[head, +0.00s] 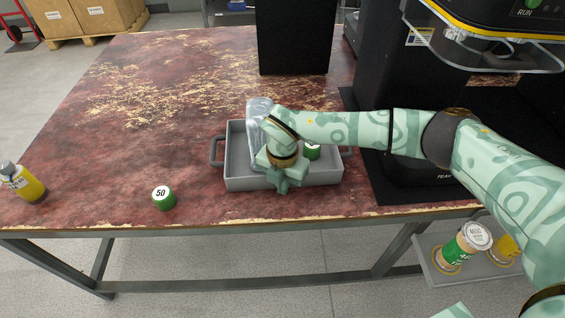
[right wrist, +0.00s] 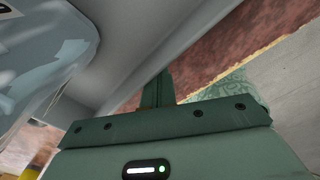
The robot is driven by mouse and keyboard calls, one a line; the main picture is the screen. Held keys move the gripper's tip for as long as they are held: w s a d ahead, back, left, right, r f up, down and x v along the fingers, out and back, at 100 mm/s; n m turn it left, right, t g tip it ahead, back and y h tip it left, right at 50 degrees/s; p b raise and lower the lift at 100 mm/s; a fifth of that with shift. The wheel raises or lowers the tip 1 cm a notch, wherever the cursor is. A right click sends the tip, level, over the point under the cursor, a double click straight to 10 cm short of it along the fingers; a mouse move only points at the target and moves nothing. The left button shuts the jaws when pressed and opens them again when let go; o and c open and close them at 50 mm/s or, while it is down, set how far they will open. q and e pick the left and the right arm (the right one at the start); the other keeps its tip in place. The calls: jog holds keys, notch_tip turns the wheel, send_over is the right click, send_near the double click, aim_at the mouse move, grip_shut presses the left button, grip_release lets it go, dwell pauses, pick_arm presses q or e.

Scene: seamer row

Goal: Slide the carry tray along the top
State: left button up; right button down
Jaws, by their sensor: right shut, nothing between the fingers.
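The carry tray (head: 240,183) is grey and shallow, with a dark handle at each end, and stands near the front edge of the worn red-brown table. A green-sided can (head: 312,152) and a clear, crumpled-looking item (head: 257,112) are in it, partly hidden by my arm. My right gripper (head: 283,187) is shut and empty, pointing down at the tray's front wall. In the right wrist view its fingers (right wrist: 158,88) are close beside the grey tray wall (right wrist: 135,40); I cannot tell whether they touch. My left gripper is not in view.
A green can marked 50 (head: 163,198) stands left of the tray, and a yellow bottle (head: 24,183) at the far left. A black box (head: 295,38) stands behind. The dark machine (head: 385,80) bounds the right; the table's left side is mostly clear.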

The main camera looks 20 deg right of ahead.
jog(key=shift+w, duration=0.15)
jog(key=shift+w+d+b, duration=0.25)
jog(key=shift+w+b, duration=0.1)
jog(key=shift+w, duration=0.4)
jog(key=shift+w+d+b, duration=0.25)
jog(key=shift+w+b, duration=0.1)
jog(key=shift+w, duration=0.4)
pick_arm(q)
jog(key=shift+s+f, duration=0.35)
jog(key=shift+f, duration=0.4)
pick_arm(e)
jog(key=shift+w+d, duration=0.15)
jog(key=shift+w, duration=0.25)
jog(key=shift+w+d+f+b, duration=0.1)
jog(key=shift+w+d+b, duration=0.1)
jog(key=shift+w+b, duration=0.35)
jog(key=shift+w+d+b, duration=0.2)
jog(key=shift+w+b, duration=0.15)
jog(key=shift+w, duration=0.35)
jog(key=shift+w+d, duration=0.15)
jog(key=shift+w, duration=0.35)
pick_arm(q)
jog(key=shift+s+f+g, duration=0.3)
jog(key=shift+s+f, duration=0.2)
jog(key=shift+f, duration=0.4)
pick_arm(e)
jog(key=shift+w, duration=0.15)
